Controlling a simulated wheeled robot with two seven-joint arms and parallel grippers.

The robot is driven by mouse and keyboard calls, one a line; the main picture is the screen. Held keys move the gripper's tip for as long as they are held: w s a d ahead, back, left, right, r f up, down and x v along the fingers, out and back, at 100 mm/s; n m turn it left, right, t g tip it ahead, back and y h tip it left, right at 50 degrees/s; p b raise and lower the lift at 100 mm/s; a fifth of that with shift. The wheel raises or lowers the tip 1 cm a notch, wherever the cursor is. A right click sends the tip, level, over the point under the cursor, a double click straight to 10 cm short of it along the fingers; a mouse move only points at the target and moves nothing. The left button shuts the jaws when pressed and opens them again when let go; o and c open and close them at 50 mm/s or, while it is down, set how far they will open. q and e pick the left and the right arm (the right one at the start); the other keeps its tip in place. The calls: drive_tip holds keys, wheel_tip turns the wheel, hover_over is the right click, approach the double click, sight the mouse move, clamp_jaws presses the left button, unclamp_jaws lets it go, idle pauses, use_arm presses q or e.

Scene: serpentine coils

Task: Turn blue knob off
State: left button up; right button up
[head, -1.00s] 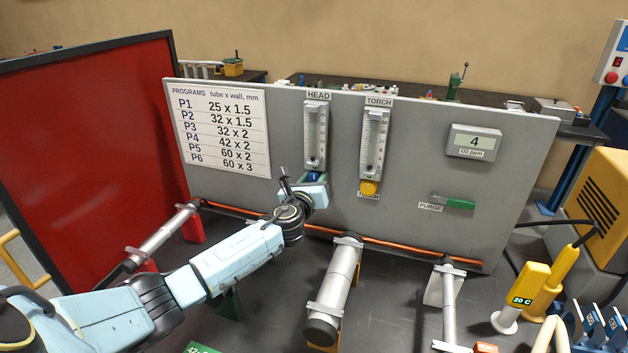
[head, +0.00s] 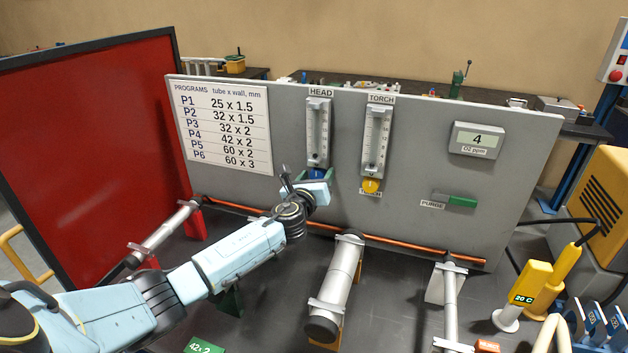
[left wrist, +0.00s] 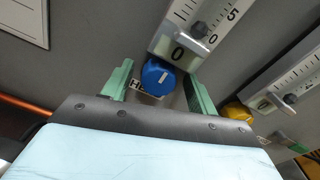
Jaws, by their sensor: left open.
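The blue knob (head: 316,174) sits at the foot of the HEAD flow gauge (head: 318,132) on the grey panel. My left gripper (head: 318,180) is at it, partly hiding it in the head view. In the left wrist view the blue knob (left wrist: 158,77), with a white mark on its face, lies between the two green fingers of my left gripper (left wrist: 160,86). My right gripper is not in view.
The yellow knob (head: 371,186) under the TORCH gauge (head: 376,140) is just right of my gripper. A green PURGE handle (head: 457,200) is farther right. A red screen (head: 95,150) is on the left.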

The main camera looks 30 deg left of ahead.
use_arm(q)
drive_tip(key=v, duration=1.3)
drive_tip(key=shift+s, duration=0.15)
drive_tip(key=shift+d, duration=0.1)
